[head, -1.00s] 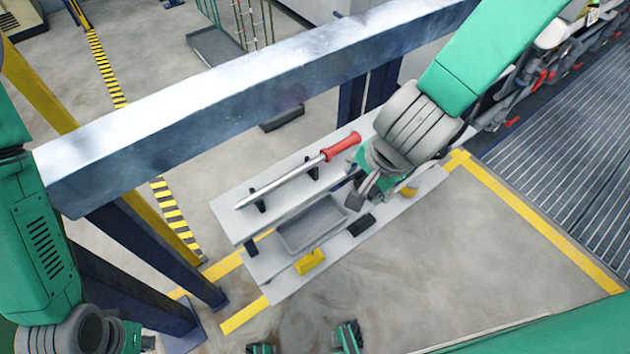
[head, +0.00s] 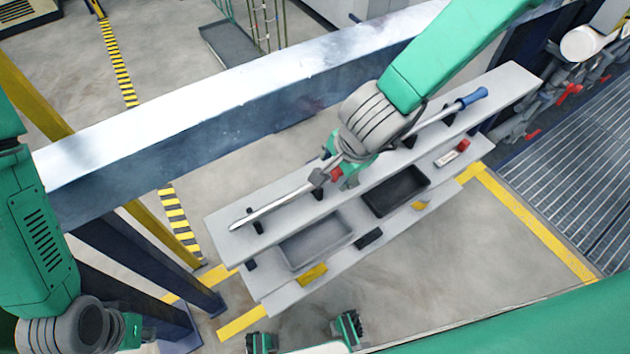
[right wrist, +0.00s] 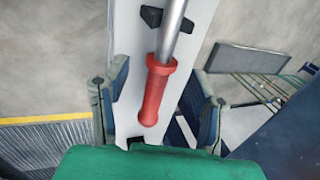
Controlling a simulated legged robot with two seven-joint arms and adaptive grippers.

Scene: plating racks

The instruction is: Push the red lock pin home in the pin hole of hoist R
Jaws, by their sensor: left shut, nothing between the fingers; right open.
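A long steel bar (head: 270,209) with a red handle (right wrist: 155,90) lies across black rests on the upper board of a pale rack. My right gripper (head: 336,165) is over the handle. In the right wrist view its spread fingers (right wrist: 158,108) stand on either side of the handle, with gaps. A small red piece (head: 463,146) lies on the rack's right part beside a white label; I cannot tell whether it is the lock pin. My left gripper (head: 135,332) is shut and empty at the lower left, partly visible. I cannot make out hoist R or its pin hole.
The rack (head: 222,232) also bears a blue-handled bar (head: 472,97), a grey tray (head: 317,243), a black tray (head: 396,191) and yellow blocks. A large steel beam (head: 130,145) crosses behind it. The floor in front right is clear.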

